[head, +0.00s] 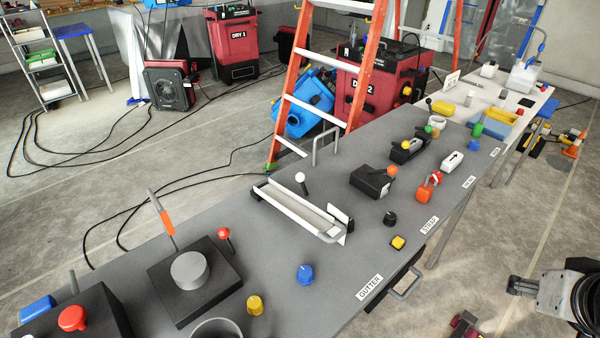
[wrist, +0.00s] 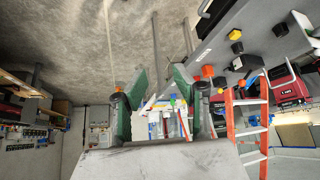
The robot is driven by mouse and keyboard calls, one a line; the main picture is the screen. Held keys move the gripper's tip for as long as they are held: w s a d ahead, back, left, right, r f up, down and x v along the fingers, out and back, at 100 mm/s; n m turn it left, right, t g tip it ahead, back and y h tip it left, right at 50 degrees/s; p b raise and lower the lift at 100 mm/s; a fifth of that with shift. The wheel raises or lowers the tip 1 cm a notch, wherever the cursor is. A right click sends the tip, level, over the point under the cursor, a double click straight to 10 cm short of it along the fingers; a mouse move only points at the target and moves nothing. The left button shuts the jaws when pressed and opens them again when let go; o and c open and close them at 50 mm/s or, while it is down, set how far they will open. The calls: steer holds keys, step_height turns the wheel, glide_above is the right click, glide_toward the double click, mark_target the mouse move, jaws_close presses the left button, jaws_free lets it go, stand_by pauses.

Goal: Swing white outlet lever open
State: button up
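The white ball-topped lever (head: 300,178) stands upright at the back edge of a white gutter channel (head: 300,210) on the grey bench, behind the GUTTER label. In the head view, part of my gripper and arm shows at the lower right, off the bench's front side and well apart from the lever. I cannot make out the white lever in the wrist view.
A red-knobbed lever (head: 223,234) stands left of the gutter, a blue knob (head: 305,274) in front. A black box with an orange-knobbed lever (head: 392,170) is to the right. A grey hoop (head: 326,146) rises behind. A handle (head: 406,284) juts from the bench front.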

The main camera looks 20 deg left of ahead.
steer(key=w+a+r+n, duration=0.1)
steer(key=w+a, duration=0.2)
steer(key=w+a+r+n+y, duration=0.1)
steer(key=w+a+r, duration=0.1)
steer(key=w+a, duration=0.1)
steer(key=w+a+r+n, duration=0.1)
steer(key=w+a+r, duration=0.1)
steer(key=w, duration=0.1)
steer(key=shift+w+a+g+y+p, duration=0.1)
steer(key=shift+a+g+y+p, duration=0.2)
steer(key=shift+a+y+p, duration=0.1)
jaws_close()
steer(key=w+a+r+n+g+y, duration=0.1)
steer(key=w+a+n, duration=0.2)
steer(key=w+a, duration=0.7)
steer(key=w+a+f+n+g, duration=0.1)
steer(key=a+f, duration=0.1)
steer(key=a, duration=0.8)
steer(key=w+a+f+n+y+p, duration=0.1)
steer(key=a+f+n, duration=0.1)
steer(key=a, duration=0.8)
steer(key=w+a+f+n+g+y+p, duration=0.1)
steer(key=w+a+f+n, duration=0.1)
steer(key=a, duration=0.8)
steer(key=shift+f+g, duration=0.3)
steer(key=shift+f, duration=0.1)
